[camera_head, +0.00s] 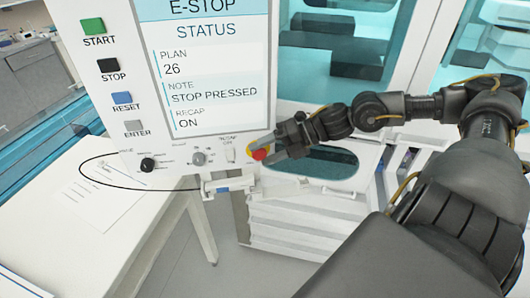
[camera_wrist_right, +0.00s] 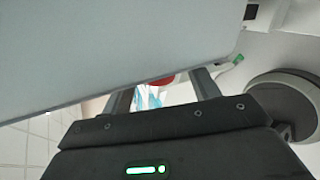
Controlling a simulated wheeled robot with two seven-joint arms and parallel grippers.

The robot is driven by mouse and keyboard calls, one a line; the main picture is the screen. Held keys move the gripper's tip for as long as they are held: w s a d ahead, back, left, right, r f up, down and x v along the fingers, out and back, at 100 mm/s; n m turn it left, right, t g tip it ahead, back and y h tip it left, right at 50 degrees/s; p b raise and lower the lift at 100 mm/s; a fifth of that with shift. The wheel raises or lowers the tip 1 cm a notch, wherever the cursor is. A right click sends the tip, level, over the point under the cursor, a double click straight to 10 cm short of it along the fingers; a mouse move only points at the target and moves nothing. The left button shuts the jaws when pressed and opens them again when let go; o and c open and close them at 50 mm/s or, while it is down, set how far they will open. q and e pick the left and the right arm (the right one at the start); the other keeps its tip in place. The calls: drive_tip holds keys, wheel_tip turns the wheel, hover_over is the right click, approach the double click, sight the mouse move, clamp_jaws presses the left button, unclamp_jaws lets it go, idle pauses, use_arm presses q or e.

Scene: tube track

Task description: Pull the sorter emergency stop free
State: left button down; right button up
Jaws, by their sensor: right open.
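The emergency stop, a red button on a yellow base (camera_head: 260,153), sits at the lower right of the white control panel (camera_head: 120,93). The panel's screen (camera_head: 215,65) reads "E-STOP STATUS" and "STOP PRESSED". My right gripper (camera_head: 278,146) is at the button's right side, its fingertips close to it. In the right wrist view my right gripper (camera_wrist_right: 162,92) is open, with the red button (camera_wrist_right: 163,80) partly visible between the fingers, behind the panel's edge. Contact with the button cannot be told. My left gripper is out of view.
START (camera_head: 93,26), STOP (camera_head: 108,65), RESET (camera_head: 122,98) and ENTER (camera_head: 133,126) buttons line the panel's left side. A black knob (camera_head: 147,164) and a grey knob (camera_head: 199,158) are left of the stop. A white table (camera_head: 60,225) stands at lower left.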

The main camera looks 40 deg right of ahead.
drive_tip(key=shift+w+a, duration=0.1)
drive_tip(key=shift+a, duration=0.05)
drive_tip(key=c, duration=1.1)
drive_tip(key=shift+c, duration=0.2)
drive_tip(key=shift+s+a+p, duration=0.15)
drive_tip(key=shift+s+p, duration=0.15)
drive_tip(key=shift+p, duration=0.15)
drive_tip(key=o, duration=1)
drive_tip(key=shift+s, duration=0.1)
drive_tip(key=shift+o, duration=0.7)
drive_tip(key=shift+f, duration=0.1)
